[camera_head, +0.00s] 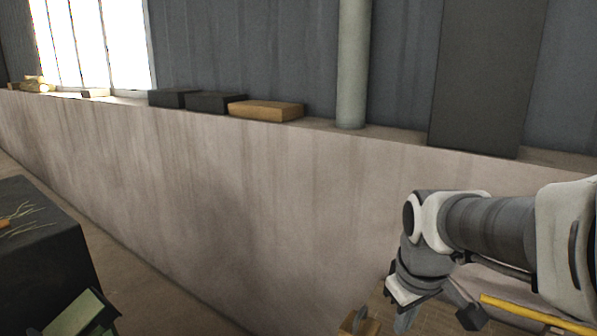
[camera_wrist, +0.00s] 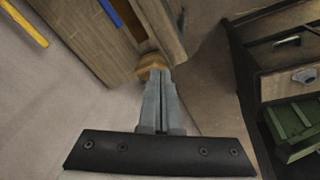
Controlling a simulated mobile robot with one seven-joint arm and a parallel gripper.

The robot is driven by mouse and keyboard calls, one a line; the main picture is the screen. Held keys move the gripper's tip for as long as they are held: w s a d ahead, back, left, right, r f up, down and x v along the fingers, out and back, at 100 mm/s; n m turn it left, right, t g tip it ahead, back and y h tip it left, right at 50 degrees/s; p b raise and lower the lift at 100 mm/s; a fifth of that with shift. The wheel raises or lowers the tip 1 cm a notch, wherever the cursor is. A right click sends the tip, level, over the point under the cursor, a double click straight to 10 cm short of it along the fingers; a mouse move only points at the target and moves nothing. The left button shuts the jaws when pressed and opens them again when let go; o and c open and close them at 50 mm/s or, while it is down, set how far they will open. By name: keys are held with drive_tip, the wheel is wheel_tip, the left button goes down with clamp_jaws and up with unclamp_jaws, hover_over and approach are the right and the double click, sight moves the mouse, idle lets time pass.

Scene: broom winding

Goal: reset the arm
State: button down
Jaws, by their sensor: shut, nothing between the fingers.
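My gripper (camera_wrist: 160,100) shows in the wrist view with its two grey fingers together and nothing between them. A tan wooden block-like end (camera_wrist: 151,63) lies just beyond the fingertips; I cannot tell whether they touch it. In the head view my arm reaches in from the right and bends down, in front of the low wall; the fingertips are not clear there.
A pale low wall (camera_head: 190,180) runs across the head view, with dark blocks (camera_head: 215,102) and a wooden block (camera_head: 265,110) on top. A yellow rod (camera_head: 530,311) lies at lower right. The wrist view shows a wooden box (camera_wrist: 90,40) and a green crate (camera_wrist: 292,125).

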drive_tip(key=s+a+r+m+t, duration=0.2)
drive_tip(key=s+a+r+m, duration=0.1)
drive_tip(key=s, duration=0.6)
drive_tip(key=shift+s+a+m+t+y+b, duration=0.25)
drive_tip(key=shift+m+t+b, duration=0.2)
drive_tip(key=shift+m, duration=0.35)
drive_tip(key=shift+w+d, duration=0.1)
drive_tip(key=shift+d, duration=0.1)
